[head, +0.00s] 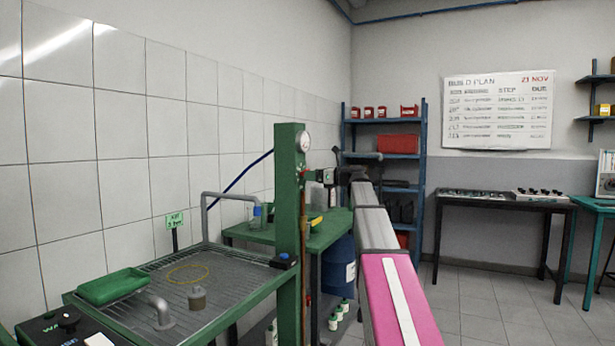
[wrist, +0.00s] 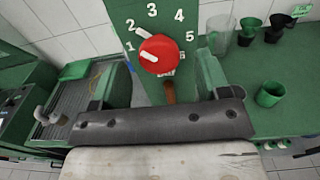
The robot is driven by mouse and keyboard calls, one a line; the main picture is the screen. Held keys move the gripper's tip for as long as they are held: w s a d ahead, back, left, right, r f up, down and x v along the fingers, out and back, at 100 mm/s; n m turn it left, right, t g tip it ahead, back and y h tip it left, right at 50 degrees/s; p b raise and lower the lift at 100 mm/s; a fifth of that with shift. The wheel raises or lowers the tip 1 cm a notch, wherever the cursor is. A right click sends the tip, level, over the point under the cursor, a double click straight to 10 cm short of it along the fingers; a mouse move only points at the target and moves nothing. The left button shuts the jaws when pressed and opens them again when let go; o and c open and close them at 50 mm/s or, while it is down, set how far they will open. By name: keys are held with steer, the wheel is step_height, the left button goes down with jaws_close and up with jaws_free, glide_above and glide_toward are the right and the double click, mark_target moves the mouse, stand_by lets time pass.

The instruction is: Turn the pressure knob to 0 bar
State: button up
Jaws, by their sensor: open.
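The red pressure knob (wrist: 157,55) is on a green panel with white numbers around it in the wrist view. Its white pointer points up and left, close to the 2. The lettering below the knob is partly covered. A round white gauge (head: 303,141) is near the top of the post.
A grated wash table (head: 220,280) with a green tray (head: 112,286) is left of the post. A green bench (head: 335,225) is behind it; clear and dark cups and a green cup (wrist: 270,94) stand right of the panel in the wrist view. Open floor lies at right.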

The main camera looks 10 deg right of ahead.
steer(key=shift+x, duration=1.5)
steer(key=c, duration=0.9)
steer(key=shift+n, duration=0.3)
